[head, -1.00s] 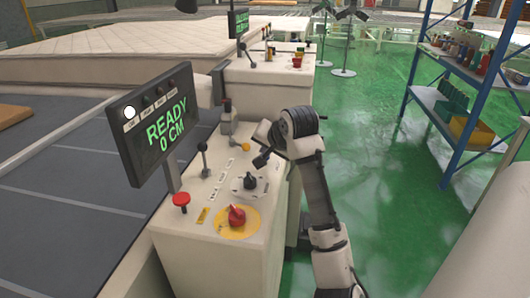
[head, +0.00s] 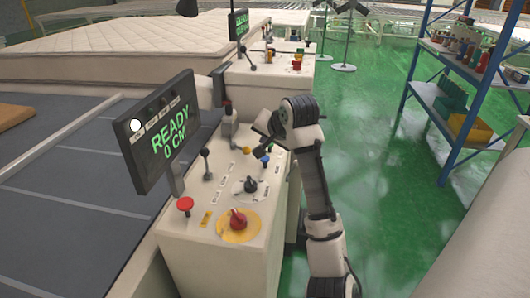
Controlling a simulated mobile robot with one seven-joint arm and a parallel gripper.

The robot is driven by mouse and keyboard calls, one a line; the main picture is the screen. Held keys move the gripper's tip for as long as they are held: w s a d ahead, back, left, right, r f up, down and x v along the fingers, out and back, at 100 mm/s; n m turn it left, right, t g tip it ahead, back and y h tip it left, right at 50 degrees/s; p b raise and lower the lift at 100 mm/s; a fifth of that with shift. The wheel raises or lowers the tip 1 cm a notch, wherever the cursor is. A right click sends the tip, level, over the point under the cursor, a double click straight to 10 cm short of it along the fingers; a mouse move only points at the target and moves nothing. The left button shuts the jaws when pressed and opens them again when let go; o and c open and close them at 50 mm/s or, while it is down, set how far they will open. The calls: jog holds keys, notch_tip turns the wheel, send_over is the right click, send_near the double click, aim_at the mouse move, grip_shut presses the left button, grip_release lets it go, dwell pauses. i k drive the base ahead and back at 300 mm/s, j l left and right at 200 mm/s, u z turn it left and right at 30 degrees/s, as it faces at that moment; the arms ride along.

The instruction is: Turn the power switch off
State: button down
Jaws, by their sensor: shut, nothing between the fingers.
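A control console (head: 190,250) stands in the middle foreground. On its near end a red rotary switch (head: 238,220) sits on a round yellow plate (head: 226,236); it looks like the power switch. A black rotary knob (head: 250,185) on a pale round plate is just behind it. My gripper (head: 257,141) is over the far part of the console top, behind both knobs and clear of the red switch. It is shut and holds nothing. Its fingertips are small and dark, so contact with the nearby yellow button (head: 246,150) is hard to judge.
A red push button (head: 185,204), a black lever (head: 206,162) and a small blue-topped control (head: 265,161) are on the same console. The tilted screen (head: 165,130) reads "READY 0 CM". A second console (head: 265,80) is behind. A blue shelf (head: 410,75) stands right; green floor between is open.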

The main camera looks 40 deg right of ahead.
aim_at(237, 220)
jog(key=k+j, duration=0.2)
jog(key=k, duration=0.3)
jog(key=k+j, duration=0.15)
jog(key=k, duration=0.3)
